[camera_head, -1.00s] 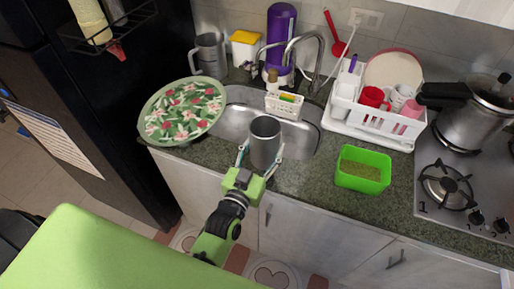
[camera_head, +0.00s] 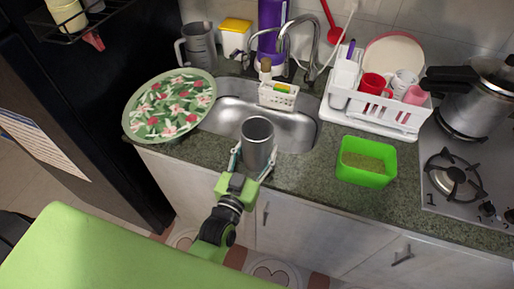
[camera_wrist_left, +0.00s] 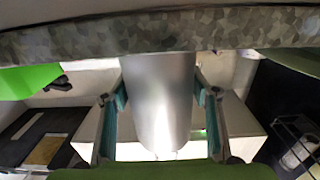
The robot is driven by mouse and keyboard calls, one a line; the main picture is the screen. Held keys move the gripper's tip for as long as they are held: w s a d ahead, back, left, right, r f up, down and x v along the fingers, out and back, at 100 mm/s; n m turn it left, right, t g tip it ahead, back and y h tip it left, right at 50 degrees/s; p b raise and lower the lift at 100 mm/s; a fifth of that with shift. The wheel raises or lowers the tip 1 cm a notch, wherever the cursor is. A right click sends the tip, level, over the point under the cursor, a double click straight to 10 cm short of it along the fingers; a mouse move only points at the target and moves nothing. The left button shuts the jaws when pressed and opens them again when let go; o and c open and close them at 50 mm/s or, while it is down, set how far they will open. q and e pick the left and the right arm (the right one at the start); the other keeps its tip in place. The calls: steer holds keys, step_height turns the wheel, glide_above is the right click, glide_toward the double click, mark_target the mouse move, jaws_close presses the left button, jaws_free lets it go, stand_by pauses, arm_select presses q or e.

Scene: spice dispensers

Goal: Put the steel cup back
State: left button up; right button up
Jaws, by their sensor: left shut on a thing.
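The steel cup (camera_head: 257,148) is a grey metal cylinder with its open mouth up, in front of the sink's front rim in the head view. My left gripper (camera_head: 250,172) is shut on the steel cup, one finger on each side. In the left wrist view the cup (camera_wrist_left: 160,105) stands between the two fingers of the left gripper (camera_wrist_left: 163,125). The head view does not clearly show whether the cup's base touches the counter. My right gripper is not in view.
Behind the cup is the sink (camera_head: 290,130) with a small white caddy (camera_head: 278,96) and a tap. A floral plate (camera_head: 170,105) is at left, beside a grey jug (camera_head: 198,47). A green box (camera_head: 365,178), dish rack (camera_head: 380,115) and stove (camera_head: 470,185) are at right.

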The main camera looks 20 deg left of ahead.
arm_select(q)
steer(key=o, duration=1.5)
steer(key=shift+f, duration=0.1)
steer(key=shift+o, duration=0.3)
steer(key=shift+w, duration=0.15)
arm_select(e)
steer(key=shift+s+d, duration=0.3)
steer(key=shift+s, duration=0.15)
arm_select(q)
steer(key=shift+r, duration=0.25)
steer(key=s+b, duration=0.2)
steer(key=s, duration=1)
steer(key=shift+a, duration=0.3)
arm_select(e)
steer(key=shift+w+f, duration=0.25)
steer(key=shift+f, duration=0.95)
arm_select(q)
steer(key=shift+f, duration=0.1)
